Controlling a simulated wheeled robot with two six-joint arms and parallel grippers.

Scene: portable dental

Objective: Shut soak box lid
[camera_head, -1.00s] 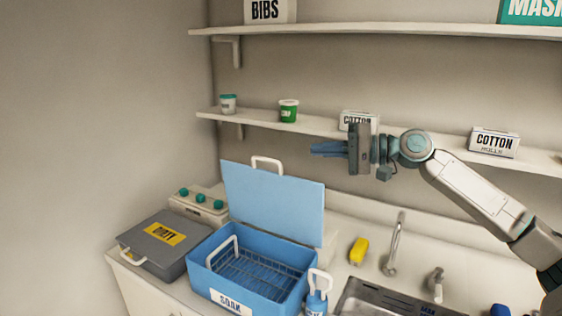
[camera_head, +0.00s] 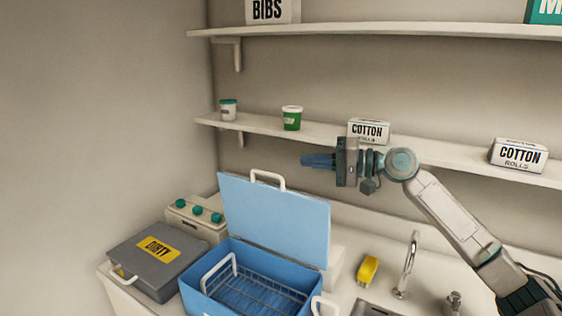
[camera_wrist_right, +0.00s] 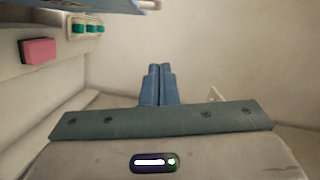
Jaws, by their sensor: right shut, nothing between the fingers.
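The blue soak box (camera_head: 222,304) stands on the counter with a wire basket (camera_head: 255,290) inside. Its light blue lid (camera_head: 275,218) stands open, upright at the back edge, with a white handle (camera_head: 267,177) on its top edge. My right gripper (camera_head: 304,160) is shut and empty, above and to the right of the lid's top, pointing left. In the right wrist view its blue fingers (camera_wrist_right: 158,84) are together, and a blue edge, likely the lid (camera_wrist_right: 95,8), shows at the top left. My left gripper is not in view.
A grey DIRTY box (camera_head: 150,275) sits left of the soak box, with a device with green knobs (camera_head: 190,222) behind it. A yellow sponge (camera_head: 367,270) and tap (camera_head: 408,265) are at right. A shelf (camera_head: 320,131) with cups and cotton boxes runs behind my arm.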

